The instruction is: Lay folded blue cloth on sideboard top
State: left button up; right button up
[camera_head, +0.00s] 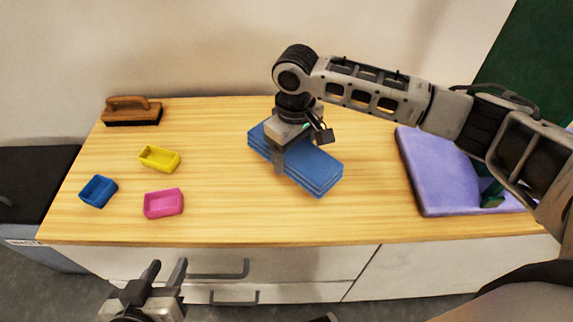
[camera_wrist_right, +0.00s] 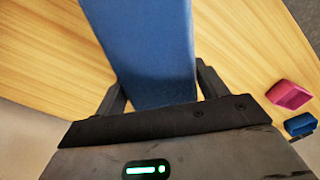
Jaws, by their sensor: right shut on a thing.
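The folded blue cloth (camera_head: 312,170) lies at or just above the wooden sideboard top (camera_head: 220,215), near its middle; I cannot tell whether it touches. It is a flat, layered block set at an angle. My right gripper (camera_head: 280,165) reaches down from above and is shut on the cloth across its width. In the right wrist view the cloth (camera_wrist_right: 155,55) runs between the two dark fingers. My left gripper (camera_head: 168,275) is in front of the drawers, low in the head view, with its fingers apart and nothing between them.
A wooden-handled brush (camera_head: 132,106) lies at the back left. Small yellow (camera_head: 159,158), blue (camera_head: 98,191) and pink (camera_head: 163,203) trays sit on the left. A lilac padded item (camera_head: 440,175) lies on the right, partly behind my right arm. The front middle is clear.

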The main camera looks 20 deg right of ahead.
jog(key=shift+w+a+f, duration=0.35)
jog(key=shift+a+f, duration=0.1)
jog(key=shift+f, duration=0.2)
jog(key=shift+w+a+f, duration=0.1)
jog(key=shift+w+f, duration=0.05)
jog(key=shift+f, duration=0.1)
notch_tip(320, 180, down, 3)
jog(key=shift+f+b, duration=0.1)
jog(key=shift+b, duration=0.45)
jog(key=o, duration=1)
jog(key=shift+f, duration=0.1)
